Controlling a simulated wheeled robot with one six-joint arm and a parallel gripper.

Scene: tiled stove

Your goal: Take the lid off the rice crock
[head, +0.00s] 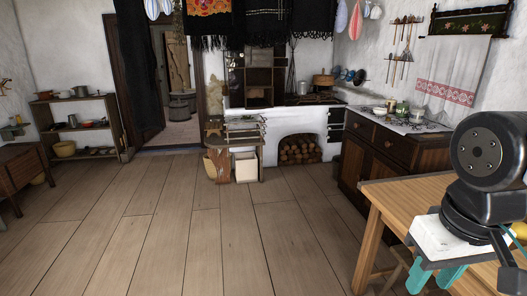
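No vessel in the head view can be made out for certain as the rice crock, and its lid cannot be told either. Small jars or pots (402,109) stand on the cloth-covered top of the brown dresser (385,150) at the right, too small to identify. My gripper (436,279) is at the lower right, in front of the wooden table (395,200). Its two teal fingers are apart, with nothing seen between them. It is well away from the dresser, and my arm hides part of the table.
A white stove (335,125) with a pan (323,80) on top stands at the back, firewood (300,150) in its opening. A small bench (245,140) stands before it. Shelves (75,125) with pots are at left. The wooden floor (180,230) is clear in the middle.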

